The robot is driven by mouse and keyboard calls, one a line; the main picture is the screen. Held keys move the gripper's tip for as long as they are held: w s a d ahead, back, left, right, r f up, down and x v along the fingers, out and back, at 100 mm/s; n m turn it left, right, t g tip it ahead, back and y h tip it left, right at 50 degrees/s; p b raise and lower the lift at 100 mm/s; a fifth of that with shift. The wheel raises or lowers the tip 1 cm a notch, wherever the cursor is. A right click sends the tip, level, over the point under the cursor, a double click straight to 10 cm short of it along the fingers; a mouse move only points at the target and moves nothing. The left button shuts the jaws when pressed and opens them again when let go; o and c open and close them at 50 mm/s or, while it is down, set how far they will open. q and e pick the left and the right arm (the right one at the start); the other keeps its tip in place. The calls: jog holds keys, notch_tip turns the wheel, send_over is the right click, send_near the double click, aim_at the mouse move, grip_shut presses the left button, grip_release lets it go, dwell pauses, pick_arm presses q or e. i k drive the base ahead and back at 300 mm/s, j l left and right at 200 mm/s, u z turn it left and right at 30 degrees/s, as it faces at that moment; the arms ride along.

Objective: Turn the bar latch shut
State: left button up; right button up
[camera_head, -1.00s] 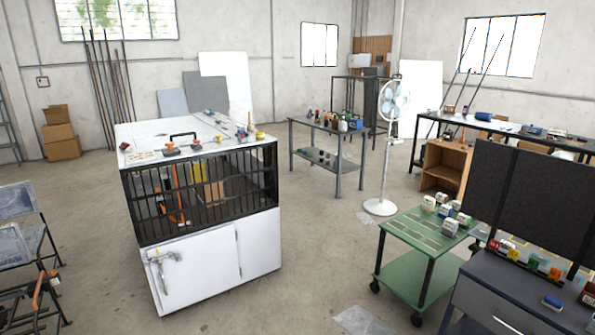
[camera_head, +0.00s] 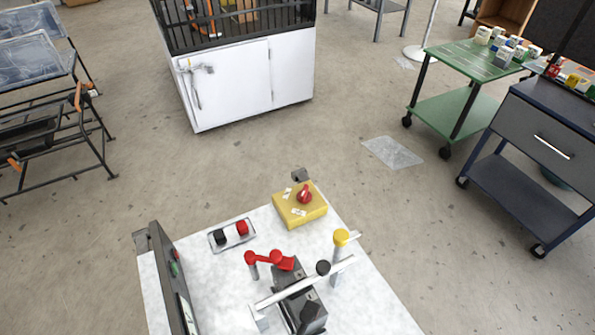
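I cannot tell which fitting is the bar latch. A grey metal fitting (camera_head: 196,88) with a short crosspiece and a hanging bar is on the left door of the white cabinet (camera_head: 240,75); both doors look closed. On the near white worktop (camera_head: 215,285), a pale bar (camera_head: 290,285) runs slantwise past a dark block (camera_head: 302,297). Beside it are a yellow-capped post (camera_head: 340,240) and a red lever with round knobs (camera_head: 268,260). Neither of my grippers shows in the view.
The worktop also holds a yellow box with a red knob (camera_head: 302,208), a plate with black and red buttons (camera_head: 232,235) and an upright grey panel (camera_head: 168,275). A green cart (camera_head: 470,98) and dark cart (camera_head: 520,175) stand right. Floor between worktop and cabinet is clear.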

aim_at(341, 237)
jog(key=i+j+z, duration=0.4)
jog(key=j, duration=0.2)
jog(key=j+z, duration=0.15)
jog(key=j, duration=0.2)
jog(key=i+j+z, duration=0.2)
jog(key=j, duration=0.15)
jog(key=j+z, duration=0.2)
jog(key=j, duration=0.15)
